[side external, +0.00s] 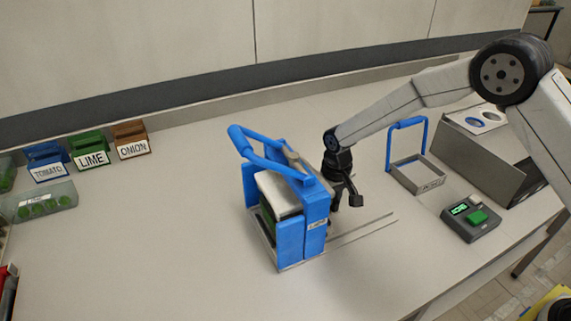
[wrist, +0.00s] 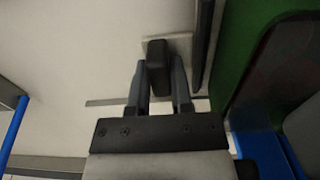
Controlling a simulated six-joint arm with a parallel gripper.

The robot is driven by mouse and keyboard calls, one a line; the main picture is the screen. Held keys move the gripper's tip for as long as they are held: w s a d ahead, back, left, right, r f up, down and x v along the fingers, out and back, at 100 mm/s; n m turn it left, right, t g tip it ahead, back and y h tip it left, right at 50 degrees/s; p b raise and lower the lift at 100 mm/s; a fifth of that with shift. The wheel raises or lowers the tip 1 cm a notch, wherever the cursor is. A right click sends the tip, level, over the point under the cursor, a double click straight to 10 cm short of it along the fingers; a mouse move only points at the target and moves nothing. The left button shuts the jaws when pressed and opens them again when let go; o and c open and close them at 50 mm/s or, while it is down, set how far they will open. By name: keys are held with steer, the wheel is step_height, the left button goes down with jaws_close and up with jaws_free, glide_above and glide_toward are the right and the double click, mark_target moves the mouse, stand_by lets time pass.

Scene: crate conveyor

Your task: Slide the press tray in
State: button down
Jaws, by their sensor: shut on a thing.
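The blue press (side external: 314,226) stands upright on the table left of my gripper, with its lever arm (side external: 270,152) raised and green matter inside its frame. Two thin rails (side external: 362,230) run out from its base to the right. My gripper (side external: 345,200) points down close beside the press's right side. In the wrist view my gripper (wrist: 158,95) is shut on a dark block-shaped handle (wrist: 158,62), which sits against a pale plate, apparently the press tray's front. Most of the tray is hidden in the side view, so I cannot tell how far in it sits.
A small tray with a blue hoop handle (side external: 402,178), a grey box (side external: 485,160) and a scale with a green display (side external: 470,218) stand to the right. TOMATO, LIME (side external: 91,155) and ONION bins are at the far left.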

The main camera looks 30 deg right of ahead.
steer(key=shift+a, duration=0.35)
steer(key=c, duration=0.5)
jaws_free()
steer(key=shift+d+r, duration=0.1)
steer(key=shift+r, duration=3.8)
steer(key=shift+s+d+r, duration=0.3)
steer(key=shift+s+d, duration=0.25)
steer(key=s+d+t, duration=0.1)
steer(key=s+d, duration=0.2)
steer(key=s, duration=0.4)
steer(key=s+d+r, duration=0.1)
steer(key=s+d, duration=0.3)
steer(key=s, duration=0.3)
steer(key=s+d+r+t, duration=0.1)
steer(key=s+d, duration=0.2)
steer(key=s, duration=0.3)
steer(key=shift+s+d+t, duration=0.25)
steer(key=shift+s+t, duration=0.05)
steer(key=shift+s, duration=0.1)
